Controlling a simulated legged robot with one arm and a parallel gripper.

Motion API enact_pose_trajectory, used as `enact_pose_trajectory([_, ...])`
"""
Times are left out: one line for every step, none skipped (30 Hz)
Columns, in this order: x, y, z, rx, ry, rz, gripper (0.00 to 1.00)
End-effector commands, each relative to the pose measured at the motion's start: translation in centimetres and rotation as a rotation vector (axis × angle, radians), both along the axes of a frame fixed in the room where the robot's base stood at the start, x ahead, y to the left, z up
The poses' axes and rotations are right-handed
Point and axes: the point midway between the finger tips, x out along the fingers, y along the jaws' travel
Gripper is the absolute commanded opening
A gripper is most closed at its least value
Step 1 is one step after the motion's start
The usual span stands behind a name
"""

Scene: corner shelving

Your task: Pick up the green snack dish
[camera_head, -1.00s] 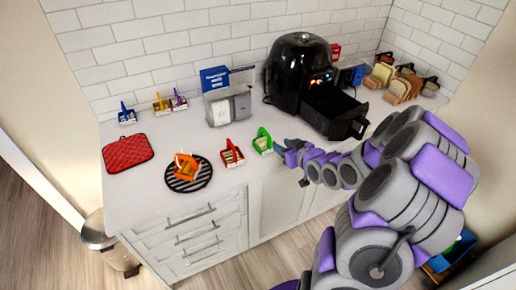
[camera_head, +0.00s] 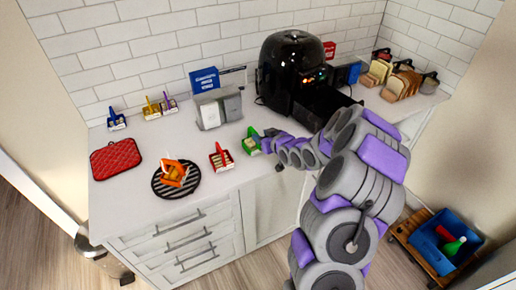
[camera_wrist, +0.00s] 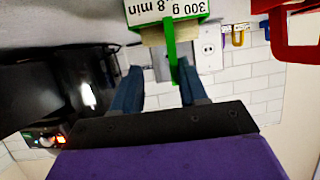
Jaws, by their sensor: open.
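The green snack dish (camera_head: 251,142) stands on the white counter, in front of the black air fryer. In the wrist view its green handle (camera_wrist: 171,48) and its pale label with "300 g, 8 min" show at the top. My gripper (camera_head: 268,137) is at the right side of the dish in the head view and hides part of it. In the wrist view my gripper (camera_wrist: 156,78) is open, with its two dark blue fingers apart. The end of the green handle lies between them in the picture; I cannot tell whether they touch it.
The red snack dish (camera_head: 221,158) stands close to the left; its red handle also shows in the wrist view (camera_wrist: 283,30). An orange dish (camera_head: 174,173) sits on a striped round mat (camera_head: 158,187). The air fryer (camera_head: 286,75) with its drawer out stands behind.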

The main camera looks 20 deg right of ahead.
Motion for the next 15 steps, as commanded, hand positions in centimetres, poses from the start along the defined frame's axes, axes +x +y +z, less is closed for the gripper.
enact_pose_trajectory([0.7, 0.5, -0.4, -0.004, 0.001, 0.003, 0.38])
enact_pose_trajectory([1.1, 0.8, -0.5, -0.005, 0.001, 0.003, 0.38])
enact_pose_trajectory([1.4, 1.0, -0.7, -0.006, 0.002, 0.004, 0.38])
enact_pose_trajectory([1.7, 1.2, -0.7, -0.008, 0.003, 0.003, 0.38])
enact_pose_trajectory([1.9, 1.4, -0.8, -0.01, 0.004, 0.004, 0.38])
enact_pose_trajectory([2.2, 1.6, -0.8, -0.011, 0.004, 0.003, 0.38])
enact_pose_trajectory([2.3, 1.7, -0.8, -0.011, 0.004, 0.002, 0.38])
enact_pose_trajectory([2.3, 1.7, -0.8, -0.012, 0.003, 0.003, 0.38])
enact_pose_trajectory([2.4, 1.7, -0.7, -0.011, 0.003, 0.002, 0.38])
enact_pose_trajectory([2.4, 1.6, -0.7, -0.01, 0.002, 0.002, 0.38])
enact_pose_trajectory([2.3, 1.4, -0.7, -0.01, 0.001, 0.002, 0.38])
enact_pose_trajectory([2.3, 1.2, -0.7, -0.009, 0.0, 0.003, 0.38])
enact_pose_trajectory([2.3, 1.1, -0.7, -0.007, -0.001, 0.002, 0.38])
enact_pose_trajectory([2.3, 0.9, -0.7, -0.005, -0.002, 0.001, 0.38])
enact_pose_trajectory([2.3, 0.8, -0.7, -0.004, -0.001, 0.002, 0.38])
